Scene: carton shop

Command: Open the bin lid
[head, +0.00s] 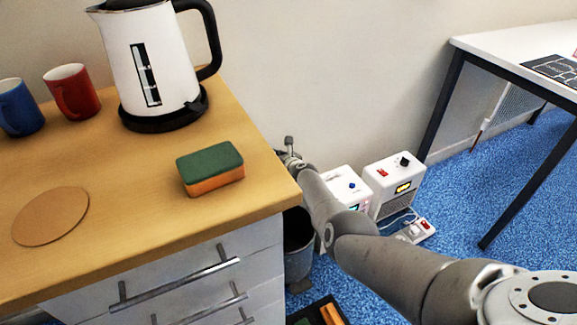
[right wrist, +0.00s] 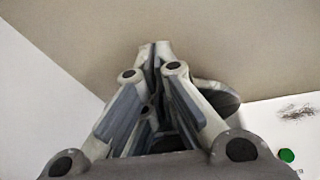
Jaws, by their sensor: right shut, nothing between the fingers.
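A grey bin (head: 299,262) stands on the floor against the right side of the drawer cabinet. Its upper part looks dark, and my right arm and the counter corner hide much of it, so I cannot tell how its lid stands. My right gripper (head: 289,146) is beyond the counter's right edge, near the wall and above the bin. In the right wrist view the gripper (right wrist: 155,52) is shut and empty, with its fingertips together in front of the beige wall. A dark rounded shape partly shows behind its right finger; I cannot tell what it is. My left gripper is out of view.
The wooden counter (head: 130,210) holds a kettle (head: 150,65), a sponge (head: 210,170), mugs and a round cork mat (head: 50,216). White devices (head: 398,185) stand on the floor by the wall. A dark tray (head: 318,313) lies low in front. A desk stands right.

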